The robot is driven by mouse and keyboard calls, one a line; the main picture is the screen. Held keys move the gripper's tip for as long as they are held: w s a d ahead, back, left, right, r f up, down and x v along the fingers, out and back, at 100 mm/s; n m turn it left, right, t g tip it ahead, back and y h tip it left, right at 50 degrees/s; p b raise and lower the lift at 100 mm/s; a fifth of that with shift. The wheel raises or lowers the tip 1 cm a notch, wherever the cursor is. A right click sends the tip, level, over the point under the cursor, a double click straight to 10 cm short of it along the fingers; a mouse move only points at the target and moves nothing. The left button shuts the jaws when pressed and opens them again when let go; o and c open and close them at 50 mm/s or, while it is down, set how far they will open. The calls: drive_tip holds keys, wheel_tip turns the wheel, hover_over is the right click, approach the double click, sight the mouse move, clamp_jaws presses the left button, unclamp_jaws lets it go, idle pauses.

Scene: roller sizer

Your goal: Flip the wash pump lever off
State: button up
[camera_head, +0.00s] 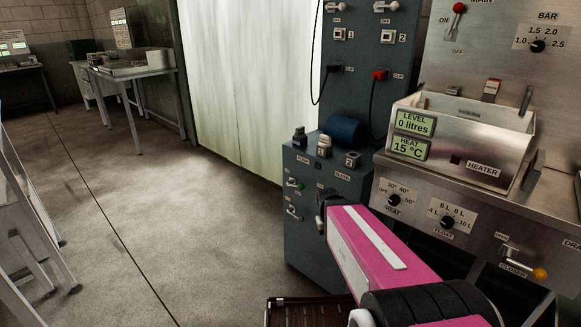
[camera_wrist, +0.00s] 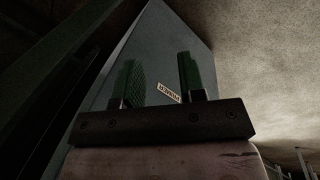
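No label reading wash pump is legible, so I cannot tell which lever it is.
A steel sink unit (camera_head: 465,140) stands right of the cabinet, with heat and float dials and a yellow-knobbed lever (camera_head: 540,273) below. A red-tipped main lever (camera_head: 458,8) is above. A dark slatted crate (camera_head: 300,312) lies in front. Floor to the left is open.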

drive_tip(key=w+a+n+h, duration=0.3)
drive_tip(key=w+a+h, duration=0.15)
drive_tip(key=w, duration=0.45)
drive_tip(key=w+a+r+n+t+h, duration=0.2)
drive_tip(key=w+a+r+t+h, duration=0.15)
drive_tip(key=w+a, duration=0.4)
drive_tip(key=w+a+r+n+t+h, duration=0.3)
drive_tip(key=w+a+t+h, duration=0.2)
drive_tip(key=a, duration=0.5)
drive_tip(key=shift+g, duration=0.25)
drive_tip(key=x, duration=1)
drive_tip(key=shift+w+d+r, duration=0.1)
drive_tip(key=shift+w+d, duration=0.15)
drive_tip(key=shift+d, duration=0.05)
clamp_jaws()
